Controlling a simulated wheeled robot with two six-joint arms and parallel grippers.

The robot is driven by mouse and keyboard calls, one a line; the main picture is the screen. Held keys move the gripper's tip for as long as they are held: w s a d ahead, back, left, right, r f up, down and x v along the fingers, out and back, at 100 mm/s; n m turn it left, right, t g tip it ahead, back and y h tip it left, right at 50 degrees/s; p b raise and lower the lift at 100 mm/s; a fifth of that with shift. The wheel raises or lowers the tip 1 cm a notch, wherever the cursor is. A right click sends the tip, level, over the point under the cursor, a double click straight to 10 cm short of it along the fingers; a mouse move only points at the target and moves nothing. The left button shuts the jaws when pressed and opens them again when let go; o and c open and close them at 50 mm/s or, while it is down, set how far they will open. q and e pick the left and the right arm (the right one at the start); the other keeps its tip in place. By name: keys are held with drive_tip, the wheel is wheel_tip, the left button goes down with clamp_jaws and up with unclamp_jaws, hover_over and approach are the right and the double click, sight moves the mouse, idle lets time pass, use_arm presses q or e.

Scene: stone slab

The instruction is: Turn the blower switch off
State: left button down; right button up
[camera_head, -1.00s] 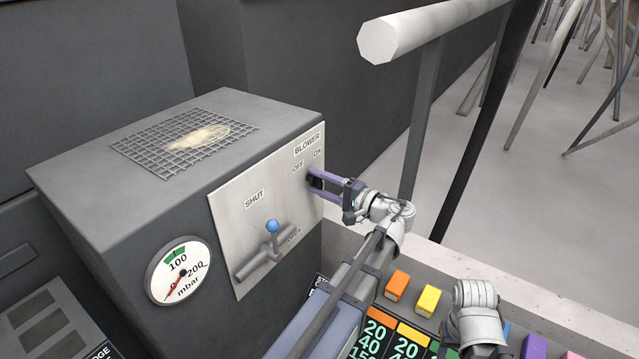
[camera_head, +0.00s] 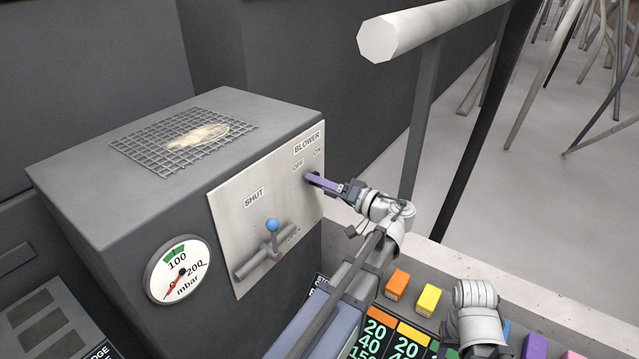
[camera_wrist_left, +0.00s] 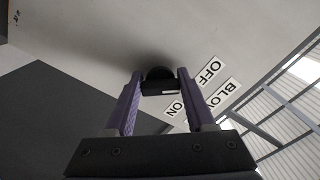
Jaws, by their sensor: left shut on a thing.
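The blower switch (camera_wrist_left: 159,74) is a dark round knob on the pale control panel (camera_head: 232,215), under the BLOWER label with OFF and ON marks. In the head view it is mostly hidden by my left gripper (camera_head: 318,181). In the left wrist view the two purple fingers of my left gripper (camera_wrist_left: 159,84) stand on either side of the knob and are shut on it. The OFF and ON labels (camera_wrist_left: 209,73) lie to the right of the knob there. Which mark the knob points to cannot be told. My right gripper is not in view.
A pressure gauge (camera_head: 178,270) is on the box's front. A thick pale rail (camera_head: 430,30) rises behind my arm.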

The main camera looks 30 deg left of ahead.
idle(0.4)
use_arm(q)
drive_tip(key=shift+c, duration=1.2)
unclamp_jaws()
drive_tip(key=d, duration=0.8)
drive_tip(key=shift+s, duration=0.3)
drive_tip(key=shift+a, duration=0.1)
